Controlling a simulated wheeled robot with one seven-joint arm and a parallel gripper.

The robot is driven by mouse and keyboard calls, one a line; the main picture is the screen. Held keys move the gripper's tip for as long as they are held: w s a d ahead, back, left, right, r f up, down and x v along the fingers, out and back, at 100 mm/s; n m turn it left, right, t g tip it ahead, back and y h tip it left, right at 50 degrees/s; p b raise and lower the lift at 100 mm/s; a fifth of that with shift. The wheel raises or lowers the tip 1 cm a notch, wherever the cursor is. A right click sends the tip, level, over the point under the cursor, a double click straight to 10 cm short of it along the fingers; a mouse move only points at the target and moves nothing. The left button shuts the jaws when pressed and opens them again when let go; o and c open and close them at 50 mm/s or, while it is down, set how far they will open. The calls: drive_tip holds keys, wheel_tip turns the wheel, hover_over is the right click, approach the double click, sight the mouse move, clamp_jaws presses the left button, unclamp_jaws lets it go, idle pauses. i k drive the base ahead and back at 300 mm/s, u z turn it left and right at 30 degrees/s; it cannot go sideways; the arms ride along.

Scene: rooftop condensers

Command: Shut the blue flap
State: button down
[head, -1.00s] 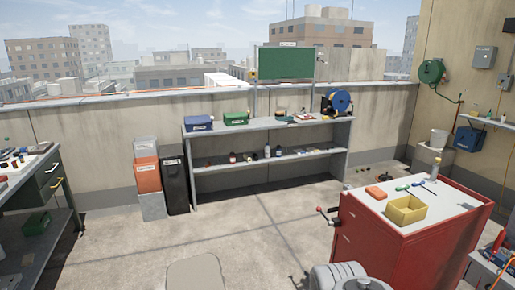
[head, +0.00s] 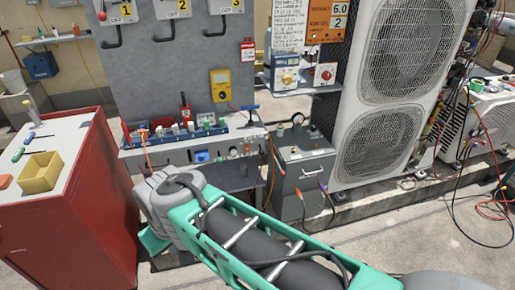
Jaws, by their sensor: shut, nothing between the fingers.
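A small blue piece (head: 202,156) shows on the front of the grey bench panel (head: 170,163), beside a row of small fittings. It may be the blue flap, but it is too small to tell whether it stands open or shut. My arm (head: 270,245) reaches from the lower right towards the front of this bench, and its grey joint (head: 170,200) is below and left of the blue piece. My gripper does not show; the far end of the arm is hidden behind that joint.
A red cabinet (head: 95,215) with a yellow bin (head: 40,172) stands at left. A grey box (head: 303,172) and a large condenser (head: 392,95) stand right of the bench. A blue wall box (head: 41,65) hangs at far left. Cables hang at right. Lower-right floor is partly clear.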

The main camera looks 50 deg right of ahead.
sight(202, 156)
drive_tip(key=z, duration=0.75)
drive_tip(key=k, duration=0.3)
drive_tip(key=u, duration=0.05)
drive_tip(key=i, duration=0.7)
drive_tip(key=u, duration=0.85)
drive_tip(key=i, duration=0.35)
drive_tip(key=u, duration=0.4)
